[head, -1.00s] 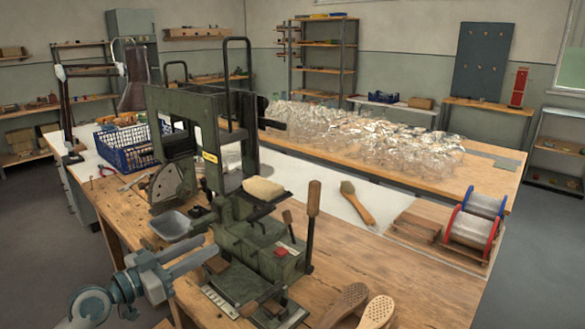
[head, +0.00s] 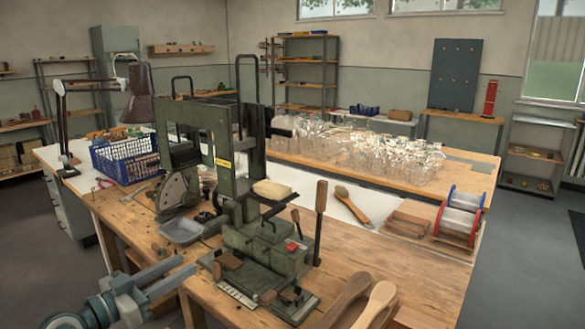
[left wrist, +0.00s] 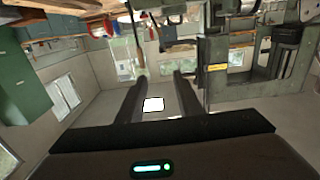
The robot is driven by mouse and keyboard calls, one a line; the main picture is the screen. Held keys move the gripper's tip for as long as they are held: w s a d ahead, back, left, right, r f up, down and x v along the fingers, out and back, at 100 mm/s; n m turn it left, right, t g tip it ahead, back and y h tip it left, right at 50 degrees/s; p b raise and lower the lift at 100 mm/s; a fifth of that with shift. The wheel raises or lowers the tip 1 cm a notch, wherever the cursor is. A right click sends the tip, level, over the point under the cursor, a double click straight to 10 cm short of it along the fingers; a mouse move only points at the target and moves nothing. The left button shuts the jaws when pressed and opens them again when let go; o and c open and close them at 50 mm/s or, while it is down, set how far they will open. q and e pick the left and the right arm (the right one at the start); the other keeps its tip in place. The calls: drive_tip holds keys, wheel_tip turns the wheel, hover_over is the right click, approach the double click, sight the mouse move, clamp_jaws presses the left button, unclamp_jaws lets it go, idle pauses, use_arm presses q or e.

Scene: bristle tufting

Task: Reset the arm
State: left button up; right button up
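My left gripper (head: 188,265) is at the lower left of the head view, in front of the bench's near left edge. Its two fingers are apart with nothing between them. In the left wrist view the left gripper (left wrist: 158,88) shows two dark, parted fingers with only the room behind them. The green tufting machine (head: 268,245) stands on the wooden bench, to the right of the gripper and apart from it. My right arm and gripper are not in view.
Near the machine are a grey tray (head: 180,230), a blue crate (head: 125,158), a desk lamp (head: 140,103), a brush (head: 352,205) and wire reels (head: 460,217). Wooden brush bodies (head: 376,303) lie at the front edge. Clear plastic bags (head: 360,148) cover the back bench.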

use_arm(q)
drive_tip(key=s+a+f+n+g+y, duration=0.1)
drive_tip(key=s+f+n+y, duration=0.15)
drive_tip(key=f, duration=1.05)
drive_tip(key=s+a+f+n+y, duration=0.1)
drive_tip(key=f+n+y, duration=0.15)
drive_tip(key=f, duration=1.05)
drive_tip(key=s+a+f+n+g+y, duration=0.1)
drive_tip(key=s+f+y, duration=0.15)
drive_tip(key=f, duration=1.05)
drive_tip(key=s+d+f+g+y, duration=0.1)
drive_tip(key=s+d+f, duration=0.1)
drive_tip(key=s+f, duration=0.5)
drive_tip(key=s+d+f+g+y, duration=0.1)
drive_tip(key=s+f, duration=0.4)
drive_tip(key=f, duration=0.4)
drive_tip(key=s+d+f+g, duration=0.1)
drive_tip(key=s+d+f, duration=0.3)
drive_tip(key=s, duration=0.6)
drive_tip(key=s+d+f+g, duration=0.2)
drive_tip(key=s+d+f, duration=0.2)
drive_tip(key=s+f, duration=0.5)
drive_tip(key=shift+s+m, duration=0.35)
drive_tip(key=shift+m, duration=0.05)
